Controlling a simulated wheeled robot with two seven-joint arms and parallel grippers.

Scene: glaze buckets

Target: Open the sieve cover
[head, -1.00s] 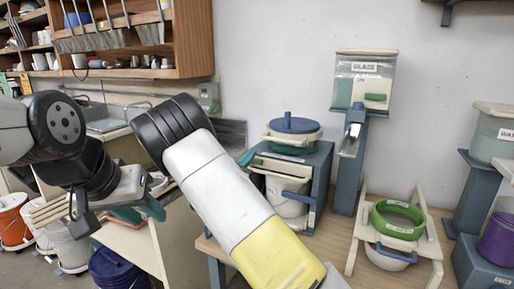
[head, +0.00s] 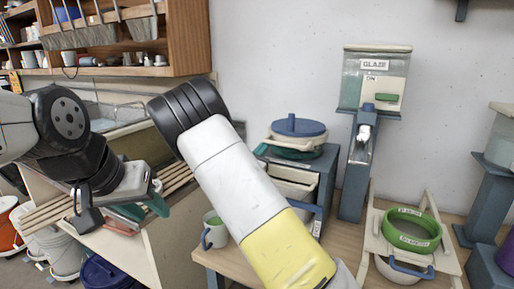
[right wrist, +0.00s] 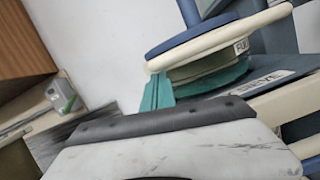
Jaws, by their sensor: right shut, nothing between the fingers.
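A blue round lid with a knob (head: 299,127) lies on a cream ring (head: 290,140) with a green base, on top of a dark blue stand (head: 325,170). The lid (right wrist: 190,38), cream ring (right wrist: 220,45) and green base (right wrist: 210,78) show close up in the right wrist view, beside a partly cut label on the stand's top. My right gripper (right wrist: 157,92) is shut and empty, its green fingertips at the left side of the green base; contact is unclear. In the head view my right arm mostly hides it. My left gripper (head: 146,205) hangs at the left; its finger gap is unclear.
A glaze dispenser (head: 375,80) stands behind, right of the stand. A green ring (head: 411,230) sits on a cream rack on the wooden table. A wooden shelf (head: 185,40) is at upper left.

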